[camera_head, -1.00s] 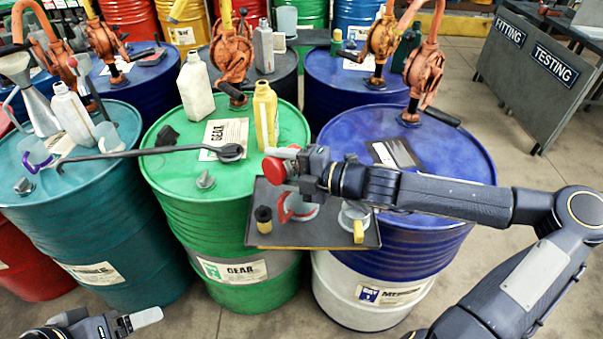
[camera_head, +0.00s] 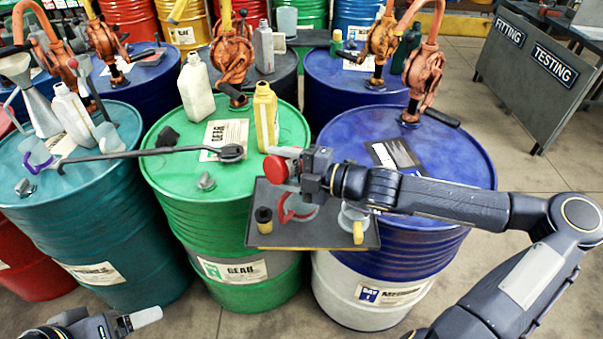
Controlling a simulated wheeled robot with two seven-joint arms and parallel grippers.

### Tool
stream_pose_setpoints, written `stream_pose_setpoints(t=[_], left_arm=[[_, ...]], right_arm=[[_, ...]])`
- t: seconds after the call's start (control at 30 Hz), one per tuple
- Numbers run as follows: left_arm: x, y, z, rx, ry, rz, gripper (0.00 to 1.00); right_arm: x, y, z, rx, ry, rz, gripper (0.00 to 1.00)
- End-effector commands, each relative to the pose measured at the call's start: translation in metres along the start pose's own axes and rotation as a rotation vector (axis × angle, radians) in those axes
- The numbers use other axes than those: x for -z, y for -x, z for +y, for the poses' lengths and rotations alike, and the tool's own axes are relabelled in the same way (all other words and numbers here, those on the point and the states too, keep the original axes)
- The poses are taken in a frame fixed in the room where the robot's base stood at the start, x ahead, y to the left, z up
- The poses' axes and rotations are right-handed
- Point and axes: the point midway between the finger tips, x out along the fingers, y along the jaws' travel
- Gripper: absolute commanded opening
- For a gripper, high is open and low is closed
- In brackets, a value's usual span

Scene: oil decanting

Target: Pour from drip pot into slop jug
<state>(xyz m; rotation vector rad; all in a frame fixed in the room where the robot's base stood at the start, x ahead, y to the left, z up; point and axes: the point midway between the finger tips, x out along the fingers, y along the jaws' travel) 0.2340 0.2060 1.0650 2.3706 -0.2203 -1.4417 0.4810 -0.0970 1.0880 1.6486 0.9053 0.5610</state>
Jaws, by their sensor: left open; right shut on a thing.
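My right gripper (camera_head: 303,172) reaches in from the right above the tray and is shut on a small red thing (camera_head: 275,169), which looks like the drip pot. Its opening and any liquid cannot be made out. Below it on the tray stand a clear jug with a red handle (camera_head: 298,211) and a clear jug with a yellow handle (camera_head: 354,222); I cannot tell which is the slop jug. A jug with a purple handle (camera_head: 38,153) stands on the teal drum. My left gripper (camera_head: 138,320) is open and empty at the bottom left, partly out of frame.
The dark tray (camera_head: 300,236) sits between the green drum (camera_head: 190,130) and the blue drum (camera_head: 450,150). A black-and-yellow capped item (camera_head: 264,219) stands on its left. A yellow bottle (camera_head: 265,115), a white bottle (camera_head: 196,86) and a long dark rod (camera_head: 150,151) are on or over the drums.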

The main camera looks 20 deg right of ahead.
Motion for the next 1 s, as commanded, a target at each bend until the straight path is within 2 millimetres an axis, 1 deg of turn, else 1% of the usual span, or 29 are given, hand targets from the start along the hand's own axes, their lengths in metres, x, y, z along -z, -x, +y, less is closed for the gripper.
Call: stream_pose_setpoints(t=[0.37, 0.5, 0.73, 0.97, 1.0], left_arm=[[0.002, 0.005, 0.002, 0.0, 0.0, 0.0, 0.82], [0.005, 0.01, 0.004, 0.0, 0.0, 0.0, 0.82], [0.006, 0.011, 0.005, 0.0, 0.0, 0.0, 0.82], [0.01, 0.021, 0.009, 0.0, 0.0, 0.0, 0.82], [0.012, 0.024, 0.011, 0.0, 0.0, 0.0, 0.82]], right_arm=[[-0.001, 0.001, 0.004, -0.022, -0.051, 0.011, 0.24], [-0.001, 0.002, 0.008, -0.042, -0.098, 0.021, 0.24], [-0.002, 0.003, 0.009, -0.054, -0.128, 0.028, 0.24], [-0.003, 0.004, 0.015, -0.083, -0.196, 0.042, 0.24], [-0.003, 0.005, 0.017, -0.09, -0.213, 0.046, 0.24]])
